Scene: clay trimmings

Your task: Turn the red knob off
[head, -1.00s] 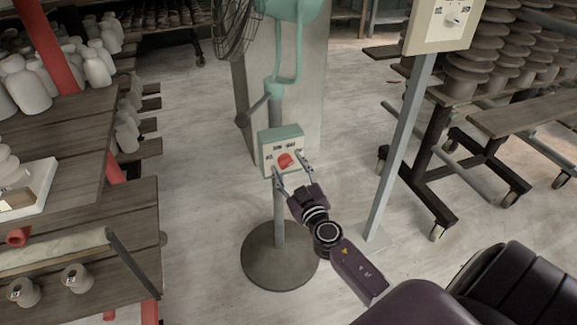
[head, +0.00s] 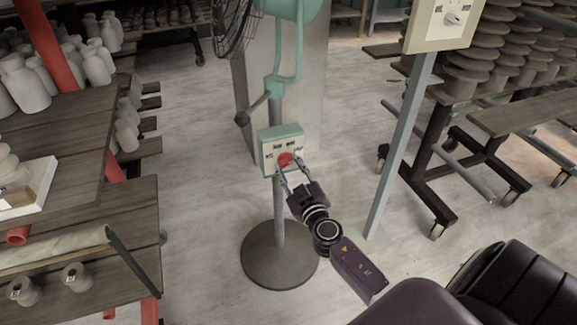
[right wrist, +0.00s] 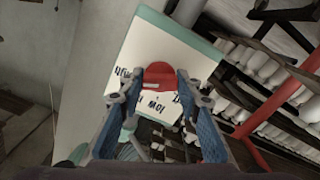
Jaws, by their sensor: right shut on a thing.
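The red knob (head: 285,159) sits on the pale front of a green-edged control box (head: 267,158) on the fan's stand. My right gripper (head: 287,170) is at the box, its two fingers shut on the knob from either side. In the right wrist view the knob (right wrist: 160,76) shows between the fingertips (right wrist: 160,92), with a pale line across it. Some lettering on the box face (right wrist: 160,45) shows around it, partly hidden by the fingers. My left gripper is not in view.
The fan's round base (head: 279,256) stands on the floor below. Wooden shelves with white bottles (head: 25,85) stand at the left. Open floor lies between.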

